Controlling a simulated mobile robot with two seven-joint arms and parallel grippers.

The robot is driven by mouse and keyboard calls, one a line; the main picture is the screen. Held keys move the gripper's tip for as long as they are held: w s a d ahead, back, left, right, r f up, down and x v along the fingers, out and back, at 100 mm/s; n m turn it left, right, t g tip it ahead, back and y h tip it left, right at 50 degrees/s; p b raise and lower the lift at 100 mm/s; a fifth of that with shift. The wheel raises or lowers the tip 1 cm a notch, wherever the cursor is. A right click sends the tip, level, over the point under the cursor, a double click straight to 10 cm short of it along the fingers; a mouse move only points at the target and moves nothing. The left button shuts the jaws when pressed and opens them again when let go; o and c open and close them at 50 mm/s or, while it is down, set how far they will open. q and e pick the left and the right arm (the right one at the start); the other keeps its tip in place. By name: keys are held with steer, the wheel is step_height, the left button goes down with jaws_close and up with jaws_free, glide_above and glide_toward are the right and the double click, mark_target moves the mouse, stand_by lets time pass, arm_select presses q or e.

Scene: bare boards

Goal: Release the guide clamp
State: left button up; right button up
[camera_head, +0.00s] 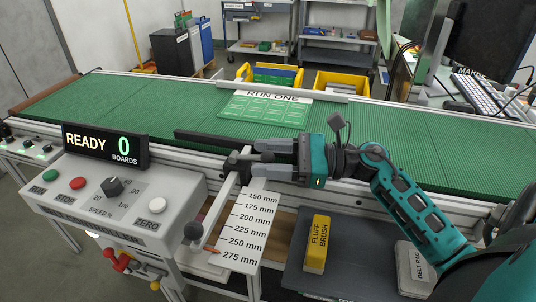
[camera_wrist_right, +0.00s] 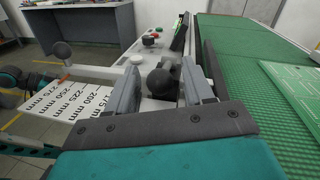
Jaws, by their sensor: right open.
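A dark round knob (camera_head: 238,159), apparently the guide clamp, sits at the near belt edge, at the top of a pale bar beside the millimetre scale (camera_head: 249,222). My right gripper (camera_head: 255,157) points left at it with jaws apart. In the right wrist view the dark knob (camera_wrist_right: 160,82) shows between the two open fingers; I cannot tell whether either finger touches it. A dark guide rail (camera_head: 215,136) runs along the near side of the belt. A second dark ball (camera_head: 193,231) stands by the lower scale, near a red pointer (camera_head: 213,250). My left gripper does not show.
The control box (camera_head: 120,200) with a display reading READY 0 stands at left. A green board marked RUN ONE (camera_head: 268,110) lies on the green belt (camera_head: 400,150). A yellow fluff brush (camera_head: 318,245) and belt rag (camera_head: 413,270) lie on a dark tray. Yellow bins (camera_head: 342,85) stand behind.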

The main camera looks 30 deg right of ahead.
jaws_close()
stand_by(0.5)
